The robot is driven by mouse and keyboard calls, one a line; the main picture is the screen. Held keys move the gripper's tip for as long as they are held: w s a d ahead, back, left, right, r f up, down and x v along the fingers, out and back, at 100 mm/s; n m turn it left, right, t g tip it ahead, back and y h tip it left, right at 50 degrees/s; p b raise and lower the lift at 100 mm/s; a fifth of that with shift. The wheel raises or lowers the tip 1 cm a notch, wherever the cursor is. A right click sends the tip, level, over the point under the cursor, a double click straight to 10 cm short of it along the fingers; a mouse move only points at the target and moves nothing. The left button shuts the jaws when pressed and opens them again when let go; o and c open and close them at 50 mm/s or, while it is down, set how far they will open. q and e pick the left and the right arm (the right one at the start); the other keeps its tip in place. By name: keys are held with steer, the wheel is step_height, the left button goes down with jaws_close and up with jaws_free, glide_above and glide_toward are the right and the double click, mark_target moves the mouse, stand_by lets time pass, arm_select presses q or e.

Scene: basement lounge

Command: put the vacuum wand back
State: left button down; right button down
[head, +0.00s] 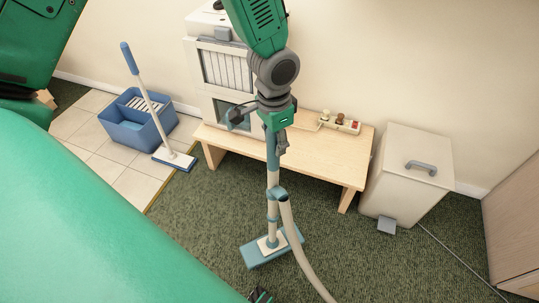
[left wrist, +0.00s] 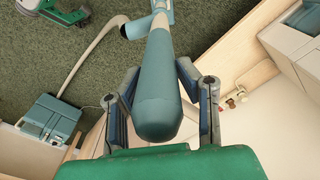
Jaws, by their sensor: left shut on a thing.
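The vacuum wand (head: 273,170) has a teal handle, a pale tube and a flat teal floor head (head: 265,249) on the carpet. It stands nearly upright in front of the low wooden bench. My left gripper (head: 262,130) is shut on its upper handle. In the left wrist view, the thick rounded teal handle (left wrist: 158,95) sits between the fingers of my left gripper (left wrist: 158,85). A beige hose (head: 301,252) joins the wand and leaves the head view at the bottom. A teal boxy unit, probably the vacuum body (left wrist: 50,120), shows at left in the wrist view. Only a dark scrap, possibly my right gripper (head: 260,296), shows at the bottom edge.
The bench (head: 315,158) carries a pale cabinet (head: 220,75) and a power strip (head: 340,122). A lidded bin (head: 407,175) stands right of it. A blue mop bucket (head: 138,120) and flat mop (head: 174,158) are at left. A thin cord (head: 455,255) crosses the carpet at right.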

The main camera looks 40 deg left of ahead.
arm_select(q)
steer(key=shift+w+a+f, duration=0.2)
steer(key=shift+w+f, duration=0.1)
steer(key=shift+f, duration=0.05)
steer(key=shift+m, duration=0.3)
step_height(320, 180, down, 5)
steer(key=shift+f+b, duration=0.1)
steer(key=shift+b, duration=0.55)
steer(key=shift+f+b, duration=0.4)
steer(key=shift+f, duration=1.85)
steer(key=c, duration=1.2)
jaws_free()
steer(key=shift+o, duration=0.2)
steer(key=shift+r, duration=0.15)
